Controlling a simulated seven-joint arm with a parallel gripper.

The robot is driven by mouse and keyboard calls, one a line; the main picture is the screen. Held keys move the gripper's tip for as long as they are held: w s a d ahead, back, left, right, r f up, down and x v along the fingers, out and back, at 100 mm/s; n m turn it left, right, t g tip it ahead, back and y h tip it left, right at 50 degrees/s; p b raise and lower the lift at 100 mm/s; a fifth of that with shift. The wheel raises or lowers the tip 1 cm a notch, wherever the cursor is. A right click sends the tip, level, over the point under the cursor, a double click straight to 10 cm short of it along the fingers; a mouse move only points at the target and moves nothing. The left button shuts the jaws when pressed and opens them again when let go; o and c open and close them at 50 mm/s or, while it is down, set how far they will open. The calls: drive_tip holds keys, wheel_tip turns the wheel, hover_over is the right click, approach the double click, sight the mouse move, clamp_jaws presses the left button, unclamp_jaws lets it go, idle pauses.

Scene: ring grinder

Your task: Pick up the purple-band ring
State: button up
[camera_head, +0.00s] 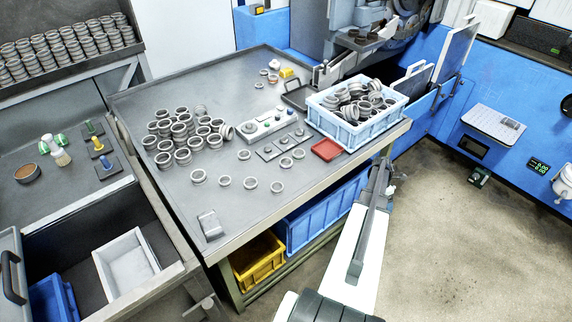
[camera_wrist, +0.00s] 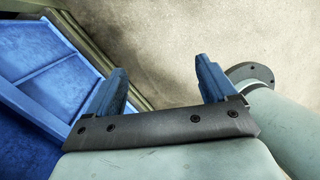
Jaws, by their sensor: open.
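Several grey metal rings stand on the metal table (camera_head: 150,100) in the head view. A loose row lies near the front: one ring (camera_head: 198,176) at left, others (camera_head: 225,181), (camera_head: 250,183) and a ring (camera_head: 277,187) at right. A dense cluster of rings (camera_head: 180,130) sits behind them. I cannot make out a purple band on any ring at this size. My gripper (camera_wrist: 160,78) is open and empty in the wrist view, its blue fingers apart over bare floor. In the head view my arm reaches up beside the table's right front edge, away from the loose rings.
A light-blue crate (camera_head: 338,131) heaped with metal parts stands at the table's right. A red tray (camera_head: 326,149) and a grey panel with buttons (camera_head: 268,124) lie beside it. A blue bin (camera_head: 320,212) and yellow bin (camera_head: 257,262) sit under the table. The table's front left is mostly clear.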

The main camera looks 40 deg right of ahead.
wheel_tip(320, 180, up, 8)
drive_tip(key=f+n, duration=0.1)
drive_tip(key=w+a+r+n+t+y, duration=0.1)
drive_tip(key=w+a+r+n, duration=0.3)
drive_tip(key=a+r, duration=0.85)
drive_tip(key=w+a+r+n+t+y, duration=0.1)
drive_tip(key=w+a+r+n, duration=0.35)
drive_tip(key=a+r, duration=0.8)
drive_tip(key=m+t, duration=0.1)
drive_tip(key=m, duration=0.6)
hover_over(287, 158)
drive_tip(key=s+a, duration=0.1)
drive_tip(key=s, duration=0.1)
drive_tip(key=f, duration=0.5)
drive_tip(key=shift+w+a+f, duration=0.1)
drive_tip(key=shift+a, duration=0.1)
drive_tip(key=shift+w+f, duration=0.2)
drive_tip(key=shift+f, duration=2.45)
